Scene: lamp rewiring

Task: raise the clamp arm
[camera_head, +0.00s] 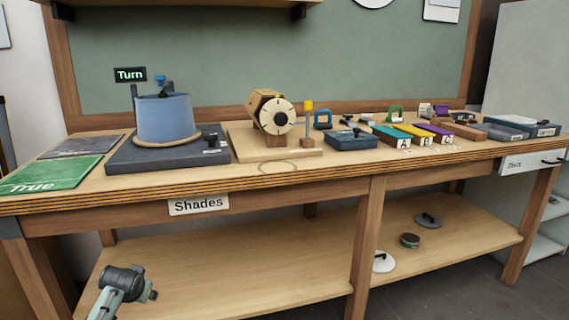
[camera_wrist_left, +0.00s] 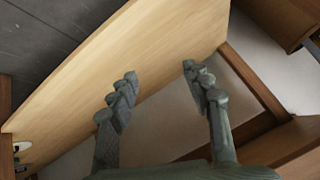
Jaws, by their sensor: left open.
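In the head view, a blue lampshade (camera_head: 164,118) stands upright on a dark base (camera_head: 150,157) at the left of the bench. A blue knob (camera_head: 160,80) sits above the shade, close to a dark post (camera_head: 135,94); this may be the clamp arm, but I cannot tell its shape clearly. A small black lever (camera_head: 211,138) stands on the right of the base. My left gripper (camera_wrist_left: 160,72) is open and empty in the left wrist view, with bare wood beyond its fingers, away from the shade. Part of my left arm shows low left in the head view. My right gripper is not visible.
A "Turn" sign (camera_head: 130,74) stands behind the shade. A green "True" panel (camera_head: 55,174) lies to its left. A wooden drum with a white dial (camera_head: 278,117) stands to its right. The bench's front edge (camera_head: 330,187) and the lower shelf (camera_head: 250,270) lie nearer me.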

